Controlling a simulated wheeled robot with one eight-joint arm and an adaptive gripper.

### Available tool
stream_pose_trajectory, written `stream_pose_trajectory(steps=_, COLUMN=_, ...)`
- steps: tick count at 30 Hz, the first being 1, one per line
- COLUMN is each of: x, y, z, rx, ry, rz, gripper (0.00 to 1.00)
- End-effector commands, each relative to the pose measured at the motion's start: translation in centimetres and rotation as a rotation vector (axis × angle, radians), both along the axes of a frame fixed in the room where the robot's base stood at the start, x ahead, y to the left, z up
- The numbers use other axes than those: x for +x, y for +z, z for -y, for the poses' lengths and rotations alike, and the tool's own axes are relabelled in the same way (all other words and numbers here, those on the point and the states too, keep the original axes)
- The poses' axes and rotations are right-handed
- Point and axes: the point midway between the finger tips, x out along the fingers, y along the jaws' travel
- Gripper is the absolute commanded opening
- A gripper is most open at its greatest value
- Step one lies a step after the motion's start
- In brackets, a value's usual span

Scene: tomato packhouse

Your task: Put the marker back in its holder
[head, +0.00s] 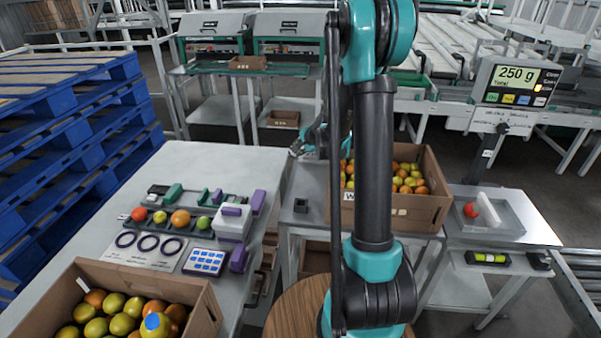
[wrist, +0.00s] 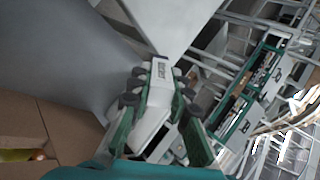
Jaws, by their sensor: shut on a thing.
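My gripper (wrist: 160,90) is shut on a white, elongated thing with dark lettering, which looks like the marker (wrist: 154,108). In the head view my gripper (head: 312,142) is partly hidden behind my arm, and I cannot make out the marker there. A small dark square cup (head: 301,205), which looks like the holder, stands on the narrow grey table left of the cardboard box. The gripper is above and behind this cup in the picture, apart from it. I cannot make out the cup in the wrist view.
A cardboard box of tomatoes (head: 418,212) stands close right of the cup. A scale (head: 516,78) reads 250 g, with a tray (head: 512,222) holding a red tomato below it. The left table (head: 222,164) carries a sorting gauge (head: 235,222) and another tomato box (head: 196,292).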

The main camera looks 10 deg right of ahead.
Motion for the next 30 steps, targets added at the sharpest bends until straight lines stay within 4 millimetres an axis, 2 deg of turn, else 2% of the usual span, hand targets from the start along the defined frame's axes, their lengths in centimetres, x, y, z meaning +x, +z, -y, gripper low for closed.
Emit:
stream_pose_trajectory(steps=5, x=-4.5, y=-1.1, z=-0.9, rx=-0.151, ry=0.284, rz=-0.255, gripper=0.00)
stream_pose_trajectory(steps=7, x=-6.9, y=-1.2, z=-1.2, rx=-0.243, ry=0.420, rz=-0.352, gripper=0.00)
stream_pose_trajectory(steps=9, x=-10.0, y=-1.0, z=-1.6, rx=-0.358, ry=0.563, rz=-0.442, gripper=0.00)
stream_pose_trajectory(steps=12, x=-13.7, y=-0.3, z=-1.8, rx=-0.491, ry=0.706, rz=-0.516, gripper=0.00)
stream_pose_trajectory(steps=15, x=-15.8, y=0.3, z=-1.7, rx=-0.566, ry=0.779, rz=-0.546, gripper=0.00)
stream_pose_trajectory(steps=22, x=-17.0, y=0.4, z=-1.7, rx=-0.613, ry=0.819, rz=-0.561, gripper=0.00)
stream_pose_trajectory(steps=30, x=-16.9, y=-1.6, z=-1.7, rx=-0.612, ry=0.817, rz=-0.560, gripper=0.00)
